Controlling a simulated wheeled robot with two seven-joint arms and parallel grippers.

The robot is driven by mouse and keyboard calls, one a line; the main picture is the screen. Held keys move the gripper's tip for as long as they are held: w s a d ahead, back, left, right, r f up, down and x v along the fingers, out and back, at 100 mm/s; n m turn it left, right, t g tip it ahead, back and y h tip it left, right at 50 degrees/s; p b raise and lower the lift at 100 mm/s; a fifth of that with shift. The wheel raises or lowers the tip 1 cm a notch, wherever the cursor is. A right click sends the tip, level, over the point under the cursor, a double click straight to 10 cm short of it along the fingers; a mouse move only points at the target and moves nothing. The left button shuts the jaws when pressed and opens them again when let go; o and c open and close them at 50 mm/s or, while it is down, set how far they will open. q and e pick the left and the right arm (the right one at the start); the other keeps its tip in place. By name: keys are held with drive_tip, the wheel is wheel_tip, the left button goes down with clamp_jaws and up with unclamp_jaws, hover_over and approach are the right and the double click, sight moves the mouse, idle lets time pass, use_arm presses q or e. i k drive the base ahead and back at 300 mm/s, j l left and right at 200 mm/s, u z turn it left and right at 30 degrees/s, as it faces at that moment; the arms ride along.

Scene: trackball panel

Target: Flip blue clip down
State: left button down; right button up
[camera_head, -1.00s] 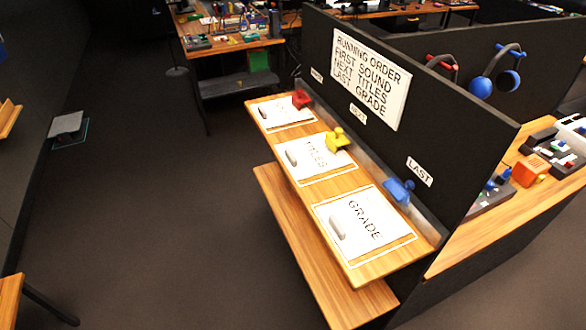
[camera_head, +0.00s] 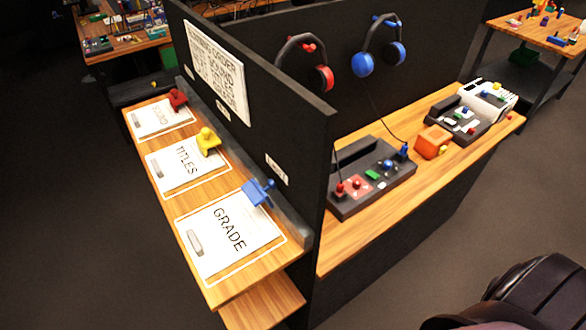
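The blue clip (camera_head: 258,192) stands at the back edge of the wooden shelf, at the upper right corner of the white GRADE card (camera_head: 222,238). Its knob sticks up at the right; I cannot tell exactly how its lever is set. A yellow clip (camera_head: 208,140) stands by the TITLES card (camera_head: 183,168), and a red clip (camera_head: 177,98) by the far card (camera_head: 160,118). Neither of my grippers is in view. A dark rounded shape, likely part of me, shows at the lower right.
A black partition (camera_head: 300,145) with a sign (camera_head: 216,75) rises behind the clips. Right of it, a wooden desk (camera_head: 345,255) holds a black control panel (camera_head: 370,178), an orange box (camera_head: 432,142) and more consoles. Red and blue headphones hang above. Floor at left is clear.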

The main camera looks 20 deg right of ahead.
sight(255, 194)
drive_tip(key=l+u, duration=0.15)
drive_tip(key=l, duration=0.4)
drive_tip(key=k+l+u, duration=0.2)
drive_tip(key=l, duration=0.4)
drive_tip(key=i+z, duration=0.1)
drive_tip(key=z, duration=0.15)
drive_tip(key=j+z, duration=0.85)
drive_tip(key=j, duration=0.15)
drive_tip(key=k+j, duration=0.1)
drive_tip(key=j, duration=0.3)
drive_tip(key=k+j+z, duration=0.1)
drive_tip(key=j, duration=0.3)
drive_tip(key=k+j, duration=0.15)
drive_tip(key=j, duration=0.25)
drive_tip(key=k+j+z, duration=0.1)
drive_tip(key=j, duration=0.3)
